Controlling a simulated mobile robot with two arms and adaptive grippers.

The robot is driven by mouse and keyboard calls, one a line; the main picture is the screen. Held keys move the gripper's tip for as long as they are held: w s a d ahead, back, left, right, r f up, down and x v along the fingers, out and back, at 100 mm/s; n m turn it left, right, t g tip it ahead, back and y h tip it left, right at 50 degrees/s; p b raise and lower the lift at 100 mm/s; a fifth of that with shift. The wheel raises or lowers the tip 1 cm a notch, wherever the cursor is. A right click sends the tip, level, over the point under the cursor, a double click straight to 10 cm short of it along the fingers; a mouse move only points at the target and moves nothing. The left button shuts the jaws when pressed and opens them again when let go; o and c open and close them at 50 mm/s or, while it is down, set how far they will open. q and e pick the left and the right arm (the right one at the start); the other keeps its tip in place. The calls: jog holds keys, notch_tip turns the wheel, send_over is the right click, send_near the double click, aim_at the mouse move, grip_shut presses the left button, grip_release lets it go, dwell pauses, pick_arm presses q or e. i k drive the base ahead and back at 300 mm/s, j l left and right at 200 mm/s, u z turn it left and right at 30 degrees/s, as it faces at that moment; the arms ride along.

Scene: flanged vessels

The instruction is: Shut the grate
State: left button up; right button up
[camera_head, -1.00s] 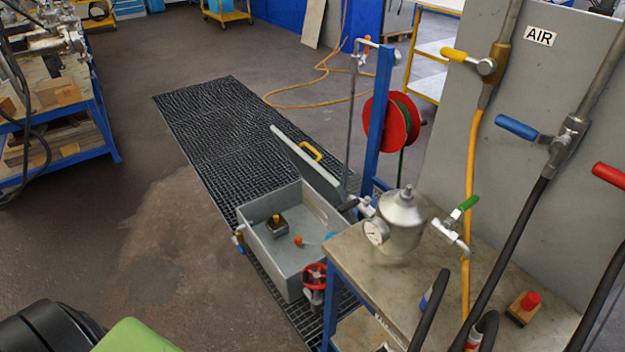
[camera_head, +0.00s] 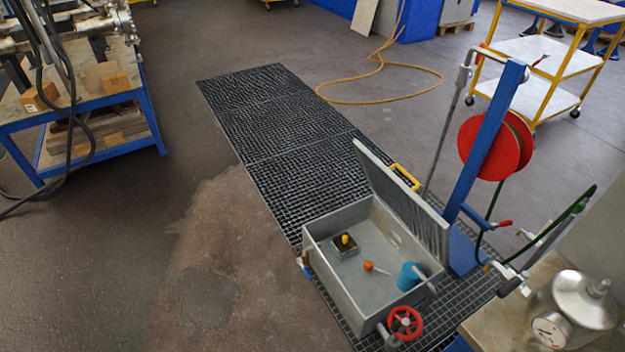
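A dark floor grating (camera_head: 275,130) runs in a long strip from the upper left toward the lower right, lying flat with no visible gap. A grey open-topped basin (camera_head: 337,291) stands on its near part. The basin's grey lid (camera_head: 396,205) is raised and leans back along its right side, with a yellow handle (camera_head: 404,177) on its outer face. I cannot tell whether the grate is this lid or the floor grating. Neither of my grippers is in view.
The basin holds a dark block with a yellow knob (camera_head: 344,243), an orange ball (camera_head: 369,265) and a blue cup (camera_head: 410,276). A red handwheel (camera_head: 405,322), blue post (camera_head: 485,145) and metal vessel (camera_head: 575,308) stand nearby. The floor left of the basin is clear.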

aim_at(428, 227)
jog(key=i+j+u, duration=0.65)
jog(key=i, duration=0.15)
jog(key=i+j+u, duration=0.3)
jog(key=i+u, duration=0.3)
jog(key=i, duration=0.25)
jog(key=i+z, duration=0.2)
jog(key=i, duration=0.3)
jog(key=i+z, duration=0.2)
jog(key=i, duration=0.3)
jog(key=i+j+z, duration=0.2)
jog(key=i, duration=0.3)
jog(key=i+z, duration=0.2)
jog(key=i, duration=0.3)
jog(key=i+l+z, duration=0.25)
jog(key=z, duration=0.2)
jog(key=i+z, duration=1.15)
jog(key=z, duration=0.15)
jog(key=i+j+z, duration=0.3)
jog(key=z, duration=0.15)
jog(key=i+l+z, duration=0.1)
jog(key=z, duration=0.35)
jog(key=i+z, duration=0.25)
jog(key=z, duration=0.2)
jog(key=i+z, duration=0.2)
jog(key=z, duration=0.2)
jog(key=i+j+z, duration=0.15)
jog(key=z, duration=0.3)
jog(key=i+j+z, duration=0.15)
jog(key=z, duration=0.3)
